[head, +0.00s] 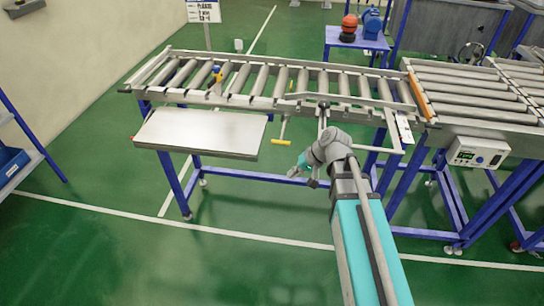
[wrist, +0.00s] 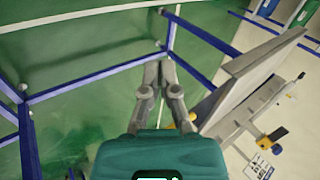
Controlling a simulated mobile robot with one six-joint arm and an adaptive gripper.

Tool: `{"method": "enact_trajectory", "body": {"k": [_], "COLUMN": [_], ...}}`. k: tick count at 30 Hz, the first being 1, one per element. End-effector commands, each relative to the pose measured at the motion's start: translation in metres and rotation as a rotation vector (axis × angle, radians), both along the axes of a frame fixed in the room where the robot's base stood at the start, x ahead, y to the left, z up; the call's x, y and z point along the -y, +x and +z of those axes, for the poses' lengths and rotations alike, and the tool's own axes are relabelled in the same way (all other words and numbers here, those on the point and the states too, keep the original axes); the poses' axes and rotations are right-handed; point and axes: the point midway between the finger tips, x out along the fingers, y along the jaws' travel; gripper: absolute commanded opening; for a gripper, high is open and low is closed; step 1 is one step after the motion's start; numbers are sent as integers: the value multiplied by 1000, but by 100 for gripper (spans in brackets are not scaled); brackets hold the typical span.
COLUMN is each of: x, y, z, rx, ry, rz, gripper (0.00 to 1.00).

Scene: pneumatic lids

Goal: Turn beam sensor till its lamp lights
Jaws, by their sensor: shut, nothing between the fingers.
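A small yellow and blue device (head: 217,75), which looks like the beam sensor, stands on the near rail of the roller conveyor (head: 262,100) toward its left end. I cannot make out a lit lamp on it. My gripper (head: 296,172) is shut and empty. It is in front of and below the conveyor, right of the device and well apart from it. In the wrist view my gripper (wrist: 161,66) shows closed fingers over the green floor and blue frame bars. A yellow and dark part (wrist: 272,138) shows at the lower right there; I cannot tell whether it is the sensor.
A grey shelf plate (head: 200,133) juts out from the conveyor's front left. A yellow-ended handle (head: 281,142) hangs between plate and arm. Blue legs (head: 174,183) stand below. A control box (head: 477,153) is at right. The floor in front is clear.

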Motion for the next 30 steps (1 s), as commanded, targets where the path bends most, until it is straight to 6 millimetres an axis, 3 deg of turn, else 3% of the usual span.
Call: {"method": "enact_trajectory", "body": {"k": [9,15,21,30], "x": [106,149,162,162], "y": [-48,-67,-72,-72], "z": [-31,-35,-35,-35], "rx": [-38,-63,-74,-73], "ry": [-405,-569,-624,-624], "rz": [-39,-58,-68,-67], "gripper": [0,0,0,0]}}
